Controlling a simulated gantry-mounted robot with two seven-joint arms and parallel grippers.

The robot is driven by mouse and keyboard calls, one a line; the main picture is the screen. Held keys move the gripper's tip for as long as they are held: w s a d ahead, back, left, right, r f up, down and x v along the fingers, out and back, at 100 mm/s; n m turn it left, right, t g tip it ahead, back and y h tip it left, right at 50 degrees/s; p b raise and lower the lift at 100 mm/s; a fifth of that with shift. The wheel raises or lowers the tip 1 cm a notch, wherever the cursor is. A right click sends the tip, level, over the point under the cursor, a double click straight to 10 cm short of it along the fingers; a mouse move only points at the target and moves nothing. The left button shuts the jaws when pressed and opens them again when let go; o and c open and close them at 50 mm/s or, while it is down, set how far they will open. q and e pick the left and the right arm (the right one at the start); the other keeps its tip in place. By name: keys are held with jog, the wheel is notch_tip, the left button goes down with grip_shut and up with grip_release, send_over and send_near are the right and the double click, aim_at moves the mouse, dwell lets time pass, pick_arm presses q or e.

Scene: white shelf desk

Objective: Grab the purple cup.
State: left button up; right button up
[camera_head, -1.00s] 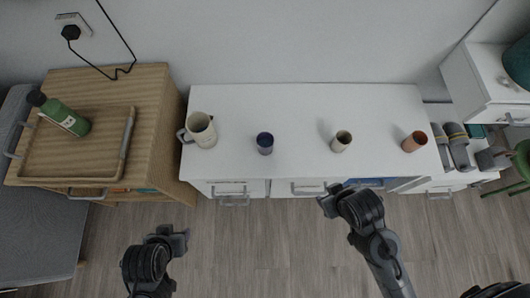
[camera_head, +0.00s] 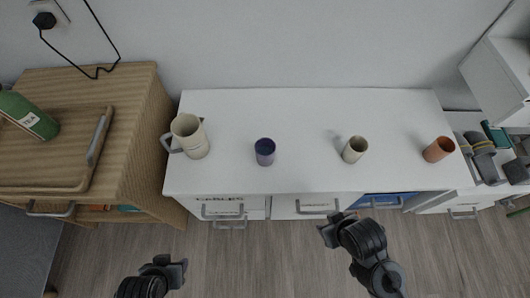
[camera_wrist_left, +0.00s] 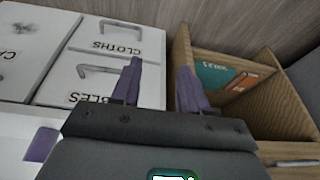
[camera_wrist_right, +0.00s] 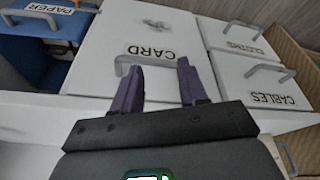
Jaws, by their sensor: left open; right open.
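The purple cup (camera_head: 265,151) stands upright on the white desk top (camera_head: 300,110), left of the middle, in the head view. My left gripper (camera_head: 172,268) is low in the head view, in front of the desk and to the left of the cup. Its purple fingers (camera_wrist_left: 159,88) are apart and empty in the left wrist view. My right gripper (camera_head: 338,226) is in front of the desk, to the right of the cup. Its fingers (camera_wrist_right: 160,82) are apart and empty in the right wrist view. Neither gripper touches the cup.
A beige mug (camera_head: 188,138) stands left of the cup. A cream cup (camera_head: 355,149) and an orange-brown cup (camera_head: 439,150) stand to its right. A wooden cabinet (camera_head: 135,140) with a tray and green bottle (camera_head: 28,117) is at left. Labelled drawers (camera_head: 222,207) face front.

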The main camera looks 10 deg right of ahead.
dwell(0.3)
pick_arm(q)
jog(key=o, duration=0.9)
